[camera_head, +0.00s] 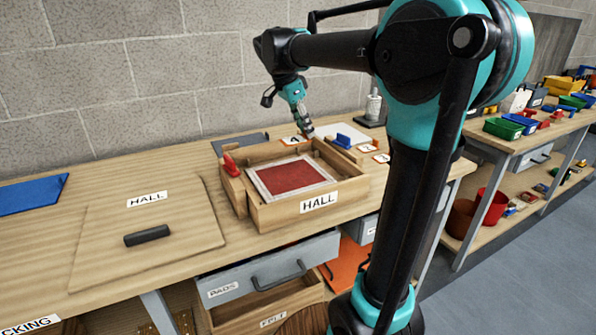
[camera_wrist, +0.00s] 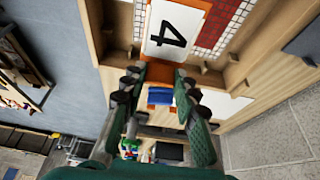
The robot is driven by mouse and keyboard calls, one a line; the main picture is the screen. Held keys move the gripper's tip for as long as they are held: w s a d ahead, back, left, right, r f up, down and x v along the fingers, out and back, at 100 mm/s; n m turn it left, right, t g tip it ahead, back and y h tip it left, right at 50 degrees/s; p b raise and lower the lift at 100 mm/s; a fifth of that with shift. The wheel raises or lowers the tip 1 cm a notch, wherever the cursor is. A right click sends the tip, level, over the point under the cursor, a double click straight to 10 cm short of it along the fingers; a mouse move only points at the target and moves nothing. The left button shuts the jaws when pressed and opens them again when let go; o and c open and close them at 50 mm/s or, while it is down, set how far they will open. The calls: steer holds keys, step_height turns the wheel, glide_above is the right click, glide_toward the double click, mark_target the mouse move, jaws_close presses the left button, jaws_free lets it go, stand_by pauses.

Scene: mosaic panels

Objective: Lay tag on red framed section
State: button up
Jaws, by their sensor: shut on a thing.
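My gripper (camera_head: 306,132) is shut on an orange-edged white tag marked 4 (camera_head: 292,140), at the far side of the wooden HALL tray. In the wrist view the tag (camera_wrist: 170,28) juts out beyond my gripper (camera_wrist: 160,73), its orange end between the fingertips. The red section (camera_head: 292,177) with a pale frame lies inside the tray (camera_head: 335,193). Part of its red and white mosaic (camera_wrist: 217,22) shows beside the tag in the wrist view. The tag appears held above the tray's edge; the exact gap cannot be told.
A red clamp (camera_head: 231,165) and a blue clamp (camera_head: 343,141) sit at the tray's sides. More numbered tags (camera_head: 367,148) lie to its right. A wooden HALL lid with a dark handle (camera_head: 146,236) lies at the left. A drawer (camera_head: 268,267) stands open below.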

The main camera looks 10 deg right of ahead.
mark_target(292, 141)
step_height(292, 141, down, 14)
steer(key=shift+f, duration=0.2)
stand_by(0.4)
steer(key=o, duration=0.3)
steer(key=shift+f, duration=0.15)
steer(key=o, duration=0.5)
steer(key=shift+c, duration=0.2)
steer(key=v, duration=1.2)
